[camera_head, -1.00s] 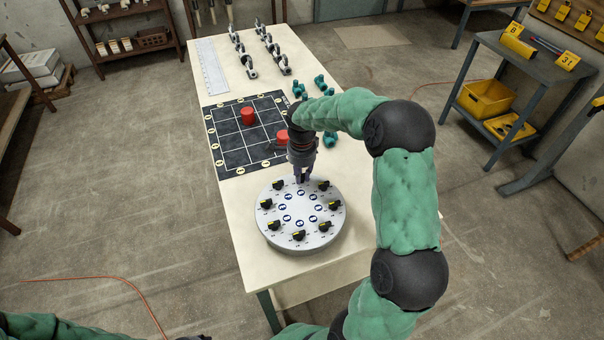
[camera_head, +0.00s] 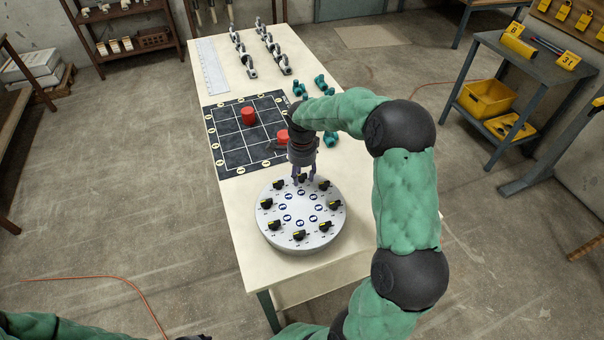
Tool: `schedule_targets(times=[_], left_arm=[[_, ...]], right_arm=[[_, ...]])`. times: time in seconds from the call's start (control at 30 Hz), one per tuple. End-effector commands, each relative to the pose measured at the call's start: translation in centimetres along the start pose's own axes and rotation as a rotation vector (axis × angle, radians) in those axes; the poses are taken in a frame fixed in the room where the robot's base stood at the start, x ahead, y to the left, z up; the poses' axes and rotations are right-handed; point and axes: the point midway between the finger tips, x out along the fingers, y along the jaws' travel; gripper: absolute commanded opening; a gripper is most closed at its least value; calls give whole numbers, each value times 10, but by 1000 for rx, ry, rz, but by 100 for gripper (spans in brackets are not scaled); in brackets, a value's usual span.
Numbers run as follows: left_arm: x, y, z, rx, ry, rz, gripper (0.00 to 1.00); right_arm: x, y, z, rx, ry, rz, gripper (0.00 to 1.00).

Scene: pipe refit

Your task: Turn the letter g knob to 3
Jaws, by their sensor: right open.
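A round grey dial plate (camera_head: 293,243) sits at the near end of the table. Several black knobs with yellow marks stand in a ring on it, with blue-and-white round labels inside the ring. The letters are too small to read, so I cannot tell which knob is g. My right gripper (camera_head: 304,178) points down at the far edge of the plate, its fingers spread open around or just above the far knob (camera_head: 302,178). The fingers partly hide that knob. My left arm shows only at the bottom left corner; its gripper is not clearly visible.
A black grid mat (camera_head: 232,152) with red cylinders (camera_head: 248,116) lies behind the plate. Teal fittings (camera_head: 320,82), metal clamps (camera_head: 277,60) and a white ruler (camera_head: 211,66) lie farther back. The table (camera_head: 262,268) is bare around the plate's near side.

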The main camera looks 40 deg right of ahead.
Motion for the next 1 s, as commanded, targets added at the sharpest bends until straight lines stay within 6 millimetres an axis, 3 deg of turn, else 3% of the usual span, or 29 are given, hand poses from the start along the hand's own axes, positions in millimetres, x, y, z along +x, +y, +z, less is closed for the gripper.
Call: schedule_targets(times=[0.17,0.63,0.8,1.0], left_arm=[[0,0,0,0,0,0,40],[0,0,0,0,0,0,40],[0,0,0,0,0,0,40],[0,0,0,0,0,0,40]], right_arm=[[-13,-1,0,-1,0,-3,44],[-99,-1,0,0,-1,-4,44],[-115,-1,0,1,-1,-2,44],[-120,0,0,0,0,-1,44]])
